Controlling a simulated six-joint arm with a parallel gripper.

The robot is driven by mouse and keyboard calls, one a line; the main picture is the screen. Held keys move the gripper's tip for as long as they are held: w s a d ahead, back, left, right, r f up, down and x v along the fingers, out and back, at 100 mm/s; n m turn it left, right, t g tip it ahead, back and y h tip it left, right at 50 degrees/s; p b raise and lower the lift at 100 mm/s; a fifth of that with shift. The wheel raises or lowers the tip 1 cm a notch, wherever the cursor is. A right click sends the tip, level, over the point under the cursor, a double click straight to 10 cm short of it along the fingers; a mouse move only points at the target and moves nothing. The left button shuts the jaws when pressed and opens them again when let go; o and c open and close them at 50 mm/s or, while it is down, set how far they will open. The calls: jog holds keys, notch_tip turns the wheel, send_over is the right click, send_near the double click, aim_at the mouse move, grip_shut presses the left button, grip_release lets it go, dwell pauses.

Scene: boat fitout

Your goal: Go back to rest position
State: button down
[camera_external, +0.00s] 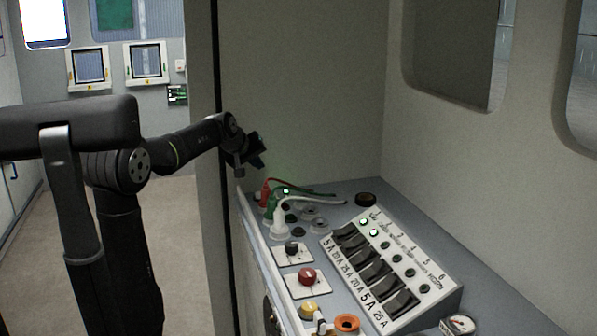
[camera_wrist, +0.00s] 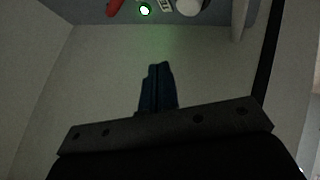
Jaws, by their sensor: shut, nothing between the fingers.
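My gripper (camera_external: 258,158) is in the air above the far left end of the console, in front of the grey wall. In the wrist view my gripper (camera_wrist: 158,72) shows as dark fingers closed together, with nothing between them. A red plug (camera_external: 265,192), a green plug (camera_external: 279,212) and a white plug (camera_external: 280,224) stand on the console (camera_external: 330,195) below it, apart from the gripper. At the top edge of the wrist view are the red plug (camera_wrist: 114,7), a lit green lamp (camera_wrist: 144,10) and the white plug (camera_wrist: 189,6).
A sloped breaker panel (camera_external: 390,262) with several black switches and two lit green lamps is on the console. A red knob (camera_external: 307,276), a yellow knob (camera_external: 309,309) and an orange ring (camera_external: 346,323) are nearer. A wall edge (camera_external: 205,200) stands beside my forearm.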

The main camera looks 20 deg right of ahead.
aim_at(258, 194)
notch_tip(258, 194, down, 3)
jog(key=shift+r, duration=0.1)
notch_tip(258, 194, up, 2)
jog(key=shift+r, duration=0.15)
notch_tip(258, 194, down, 2)
jog(key=shift+f, duration=0.25)
jog(key=shift+w+r, duration=0.1)
jog(key=shift+r, duration=0.05)
notch_tip(258, 194, up, 6)
jog(key=s+a+r+m+g+h, duration=0.1)
jog(key=s+a+r+m, duration=0.1)
jog(key=s+a+m, duration=0.35)
jog(key=s+a+r+m, duration=0.3)
jog(key=a+m, duration=0.3)
jog(key=a, duration=0.4)
jog(key=s+x, duration=0.1)
jog(key=x, duration=0.9)
jog(key=v, duration=0.8)
jog(key=shift+w+a+r+g, duration=0.2)
jog(key=shift+r+g, duration=0.05)
jog(key=shift+g, duration=0.05)
